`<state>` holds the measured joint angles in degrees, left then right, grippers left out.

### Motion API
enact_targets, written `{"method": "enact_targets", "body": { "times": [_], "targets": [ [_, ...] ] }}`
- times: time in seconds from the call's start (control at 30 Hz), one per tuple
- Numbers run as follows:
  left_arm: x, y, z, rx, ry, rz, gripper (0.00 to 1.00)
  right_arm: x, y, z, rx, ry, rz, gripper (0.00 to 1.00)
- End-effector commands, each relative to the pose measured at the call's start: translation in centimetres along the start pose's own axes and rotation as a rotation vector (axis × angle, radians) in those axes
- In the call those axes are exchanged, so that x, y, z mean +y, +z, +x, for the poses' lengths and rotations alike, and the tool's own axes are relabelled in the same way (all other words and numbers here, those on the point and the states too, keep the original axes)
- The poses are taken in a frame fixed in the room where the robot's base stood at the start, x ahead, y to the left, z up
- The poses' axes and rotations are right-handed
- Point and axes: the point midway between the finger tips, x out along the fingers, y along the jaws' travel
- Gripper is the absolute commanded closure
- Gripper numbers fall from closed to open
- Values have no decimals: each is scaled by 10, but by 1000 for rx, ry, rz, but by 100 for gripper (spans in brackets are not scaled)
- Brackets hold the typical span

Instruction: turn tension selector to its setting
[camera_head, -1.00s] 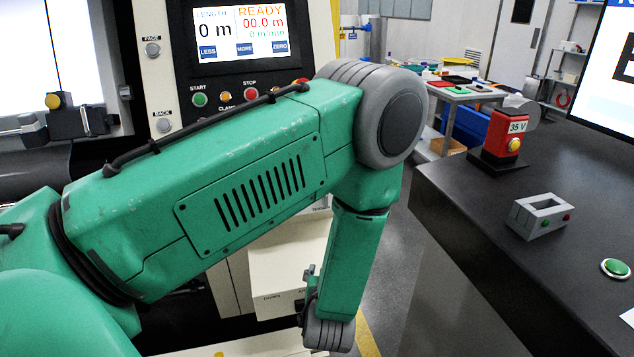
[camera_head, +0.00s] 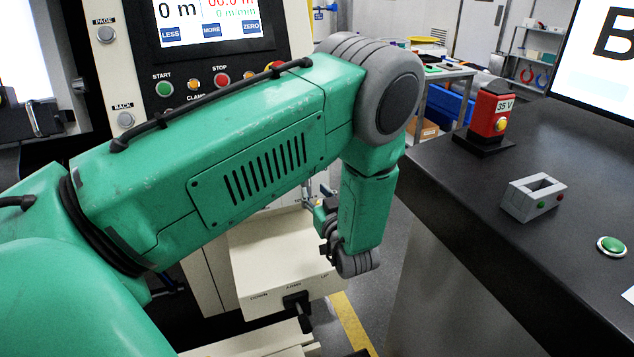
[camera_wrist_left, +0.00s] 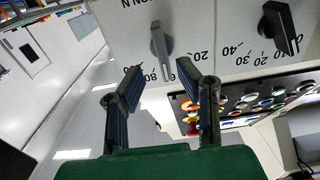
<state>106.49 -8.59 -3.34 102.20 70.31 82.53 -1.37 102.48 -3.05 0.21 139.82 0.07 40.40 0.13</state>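The tension selector (camera_wrist_left: 160,48) is a grey pointer knob on a pale panel in the left wrist view, with scale numbers around it and partly cropped, inverted lettering ending in N. My left gripper (camera_wrist_left: 158,76) is open, its two blue-padded fingers spread either side of the knob's lower end. The fingers look apart from it; I cannot tell how far beyond them it lies. In the head view my own green arm hides most of the panel, and the fingers do not show clearly. My right gripper is in neither current view.
A black knob (camera_wrist_left: 280,28) with its own scale sits right of the selector. A cream box (camera_head: 275,265) with a black lever (camera_head: 297,305) stands below my arm. A dark bench (camera_head: 480,200) at right holds a grey slotted block (camera_head: 533,197) and a red unit (camera_head: 490,115).

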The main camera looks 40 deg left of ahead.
Motion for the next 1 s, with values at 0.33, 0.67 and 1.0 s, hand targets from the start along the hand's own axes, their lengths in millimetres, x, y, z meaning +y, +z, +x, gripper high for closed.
{"method": "enact_targets", "body": {
  "times": [0.33, 0.67, 1.0],
  "targets": [
    [11, -9, 22, 21, -4, 12, 70, -1, 0, -6, 0, -1, -2, 60],
    [6, -6, 28, 14, 0, 6, 83, 0, 0, -5, 0, 0, -1, 60],
    [7, -4, 33, 11, -3, 8, 100, -1, 0, -5, 0, -1, -2, 60]
  ]
}}
